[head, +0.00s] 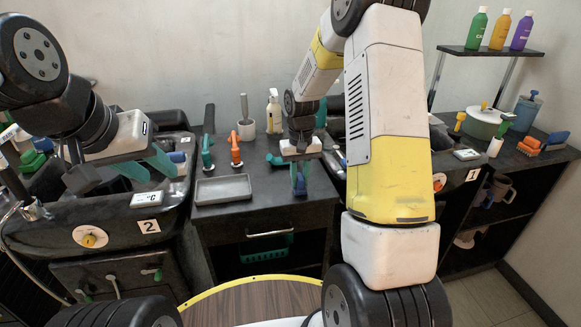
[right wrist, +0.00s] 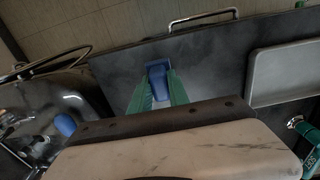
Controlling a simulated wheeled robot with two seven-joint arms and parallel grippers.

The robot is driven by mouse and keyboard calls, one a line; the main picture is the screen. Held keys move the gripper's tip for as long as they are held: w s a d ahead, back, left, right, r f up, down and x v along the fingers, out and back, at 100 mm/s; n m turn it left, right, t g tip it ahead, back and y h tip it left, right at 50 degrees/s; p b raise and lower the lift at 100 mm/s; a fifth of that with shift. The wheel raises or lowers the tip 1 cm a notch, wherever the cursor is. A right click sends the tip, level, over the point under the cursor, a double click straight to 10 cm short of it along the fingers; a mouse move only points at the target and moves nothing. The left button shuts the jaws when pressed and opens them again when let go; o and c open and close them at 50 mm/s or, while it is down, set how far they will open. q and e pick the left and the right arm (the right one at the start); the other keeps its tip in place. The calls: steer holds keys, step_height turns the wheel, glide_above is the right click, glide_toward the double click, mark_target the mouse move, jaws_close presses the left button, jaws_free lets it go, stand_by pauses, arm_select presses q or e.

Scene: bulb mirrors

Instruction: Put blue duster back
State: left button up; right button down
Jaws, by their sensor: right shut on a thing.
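The blue duster (head: 300,183) is a small blue piece held between the green fingers of my right gripper (head: 299,178), over the front of the middle counter. In the right wrist view the blue duster (right wrist: 157,76) shows between the fingertips of the right gripper (right wrist: 156,88), above the dark counter top. Most of its shape is hidden by the fingers. My left gripper (head: 147,169) hangs over the left basin with its green fingers apart and seemingly nothing between them.
A grey tray (head: 222,189) lies left of my right gripper. Orange (head: 236,152) and teal (head: 206,152) tools stand behind it. A white spray bottle (head: 274,112) stands at the back. The right counter bears an orange brush (head: 541,142) and a pot (head: 482,124).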

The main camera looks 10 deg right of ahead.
mark_target(300, 176)
steer(key=c, duration=1.3)
jaws_free()
steer(key=shift+f, duration=0.1)
steer(key=shift+o, duration=0.2)
step_height(300, 176, up, 12)
steer(key=s+r+t, duration=0.2)
steer(key=s+r, duration=0.7)
steer(key=r, duration=0.1)
steer(key=s+a+r+t+y, duration=0.2)
steer(key=s+t, duration=0.2)
steer(key=s, duration=1.1)
steer(key=shift+s+r, duration=0.15)
steer(key=shift+r, duration=0.05)
steer(key=shift+a, duration=0.1)
